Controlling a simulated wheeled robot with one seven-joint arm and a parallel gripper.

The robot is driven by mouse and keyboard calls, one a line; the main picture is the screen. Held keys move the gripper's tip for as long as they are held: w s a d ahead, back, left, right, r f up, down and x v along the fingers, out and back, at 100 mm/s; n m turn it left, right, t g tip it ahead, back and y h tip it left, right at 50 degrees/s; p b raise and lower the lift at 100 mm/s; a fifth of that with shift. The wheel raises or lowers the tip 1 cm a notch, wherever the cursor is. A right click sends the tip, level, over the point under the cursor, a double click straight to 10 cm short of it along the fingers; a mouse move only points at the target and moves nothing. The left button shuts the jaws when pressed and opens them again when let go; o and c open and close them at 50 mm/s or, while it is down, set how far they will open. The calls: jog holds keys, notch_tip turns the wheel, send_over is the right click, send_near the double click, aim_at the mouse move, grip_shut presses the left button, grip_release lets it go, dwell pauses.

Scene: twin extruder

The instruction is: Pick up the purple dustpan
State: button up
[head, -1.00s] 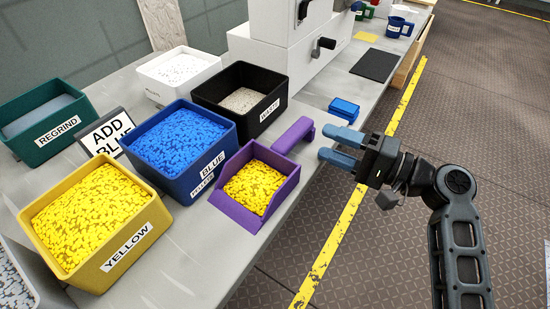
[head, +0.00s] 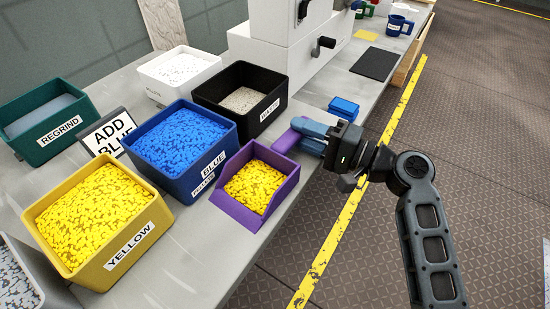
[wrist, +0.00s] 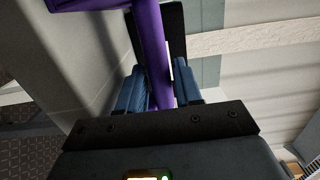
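The purple dustpan (head: 238,214) stands on the grey bench in front of the blue bin, with yellow pellets (head: 254,186) in its pan. Its handle (head: 288,140) points toward the back right. My gripper (head: 309,137) is at the handle's far end, its two blue fingers on either side. In the wrist view the purple handle (wrist: 151,45) runs down between the blue fingers (wrist: 160,92). The fingers look spread about as before, with little room beside the handle. Contact is hard to tell. The fingers partly hide the handle's end in the head view.
Blue bin (head: 180,175), black waste bin (head: 277,112), yellow bin (head: 60,259), white bin (head: 157,90) and green regrind bin (head: 20,152) crowd the bench left of my gripper. A small blue block (head: 343,107) lies just behind it. Open floor is to the right.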

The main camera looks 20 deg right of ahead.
grip_shut()
dwell(0.4)
jog(key=shift+r, duration=0.6)
notch_tip(320, 180, up, 3)
jog(key=shift+f, duration=0.2)
jog(key=s+d+r, duration=0.5)
jog(key=s+r, duration=0.2)
jog(key=s, duration=0.3)
jog(key=shift+s+d, duration=0.15)
jog(key=shift+d, duration=0.25)
jog(key=shift+r, duration=0.1)
